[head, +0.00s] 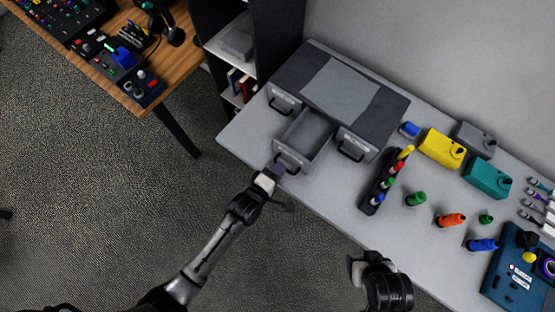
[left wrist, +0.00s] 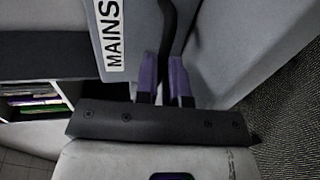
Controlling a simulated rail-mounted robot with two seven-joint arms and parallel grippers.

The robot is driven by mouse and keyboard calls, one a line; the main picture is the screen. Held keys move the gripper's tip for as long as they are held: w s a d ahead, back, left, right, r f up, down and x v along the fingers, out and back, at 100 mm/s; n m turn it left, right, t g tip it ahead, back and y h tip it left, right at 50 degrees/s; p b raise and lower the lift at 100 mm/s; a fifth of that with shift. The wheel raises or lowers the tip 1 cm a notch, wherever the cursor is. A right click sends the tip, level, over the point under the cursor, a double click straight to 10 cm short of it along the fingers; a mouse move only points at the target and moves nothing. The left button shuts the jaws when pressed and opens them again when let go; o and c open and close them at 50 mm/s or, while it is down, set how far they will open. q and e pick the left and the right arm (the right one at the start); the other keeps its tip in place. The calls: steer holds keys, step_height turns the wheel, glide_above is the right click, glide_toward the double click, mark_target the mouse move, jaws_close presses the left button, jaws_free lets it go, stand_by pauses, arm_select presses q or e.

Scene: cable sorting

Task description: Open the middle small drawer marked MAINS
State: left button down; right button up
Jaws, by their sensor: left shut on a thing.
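The small drawer unit (head: 355,92) stands at the back left of the grey table, with three drawers in a row. Its middle drawer (head: 308,133) is pulled out towards me and looks empty inside. The MAINS label (left wrist: 112,38) shows on its front in the left wrist view. My left gripper (head: 277,171) is at the front of this drawer, its purple fingers (left wrist: 165,80) shut on the dark drawer handle (left wrist: 168,30). The left and right drawers are shut. My right gripper (head: 358,268) is over the table's front edge, away from the unit; its fingers are not clear.
A pen rack (head: 378,190) with coloured markers stands right of the unit. Yellow (head: 440,148) and teal (head: 487,178) boxes, several coloured bottles and a blue case (head: 520,270) fill the right side. A wooden desk (head: 165,60) and a shelf (head: 235,45) are at the left.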

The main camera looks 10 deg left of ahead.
arm_select(q)
steer(key=c, duration=1.2)
jaws_free()
steer(key=v, duration=1.3)
steer(key=shift+s+a+p, duration=0.15)
steer(key=shift+s+p, duration=0.2)
steer(key=shift+p, duration=0.05)
steer(key=shift+r, duration=0.1)
